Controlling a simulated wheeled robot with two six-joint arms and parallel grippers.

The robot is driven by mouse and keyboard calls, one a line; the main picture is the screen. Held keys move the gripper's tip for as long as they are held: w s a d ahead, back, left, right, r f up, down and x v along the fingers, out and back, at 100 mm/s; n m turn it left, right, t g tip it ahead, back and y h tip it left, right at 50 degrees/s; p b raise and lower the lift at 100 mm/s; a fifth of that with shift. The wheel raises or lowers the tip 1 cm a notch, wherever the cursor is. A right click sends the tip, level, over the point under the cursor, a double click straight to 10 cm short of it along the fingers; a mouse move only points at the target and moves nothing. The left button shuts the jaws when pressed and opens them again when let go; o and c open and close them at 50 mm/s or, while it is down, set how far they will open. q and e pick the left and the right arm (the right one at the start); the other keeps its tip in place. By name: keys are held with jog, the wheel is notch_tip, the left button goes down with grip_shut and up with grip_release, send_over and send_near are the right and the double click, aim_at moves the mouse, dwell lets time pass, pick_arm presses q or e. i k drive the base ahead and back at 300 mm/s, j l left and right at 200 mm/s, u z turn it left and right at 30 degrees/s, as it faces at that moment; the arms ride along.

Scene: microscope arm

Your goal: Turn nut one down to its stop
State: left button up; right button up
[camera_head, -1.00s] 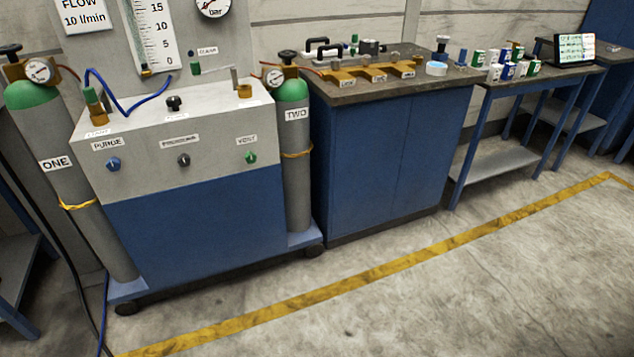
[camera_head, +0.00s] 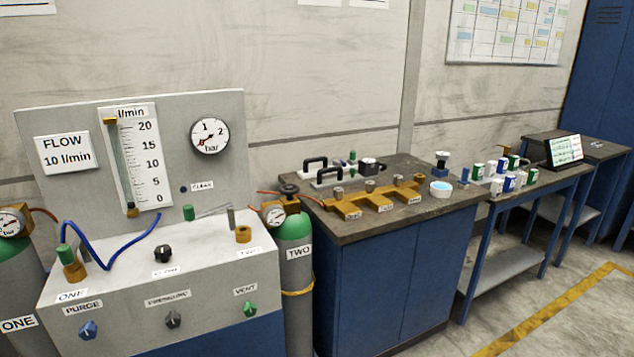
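A brass fitting with a green top (camera_head: 72,264) stands on the left of the grey console top (camera_head: 128,283), just behind a label reading ONE (camera_head: 71,295). It looks like nut one, but its thread and stop are too small to make out. A blue hose (camera_head: 125,247) runs by it in a loop across the console. A second brass fitting (camera_head: 243,234) sits at the console's right, with a grey upright piece behind it. Neither of my grippers is in view.
The console's back panel carries a flow scale (camera_head: 131,160) and a gauge (camera_head: 210,136). Purge (camera_head: 88,330), a middle and vent knobs line its front. Gas cylinder TWO (camera_head: 297,265) stands at right. A workbench (camera_head: 440,205) with a brass manifold (camera_head: 372,196) stands beyond.

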aim_at(338, 192)
jog(key=i+l+u, duration=0.25)
jog(key=i+l, duration=0.15)
jog(key=i, duration=0.2)
jog(key=i+l+u, duration=0.25)
jog(key=i+l, duration=0.3)
jog(key=i, duration=0.05)
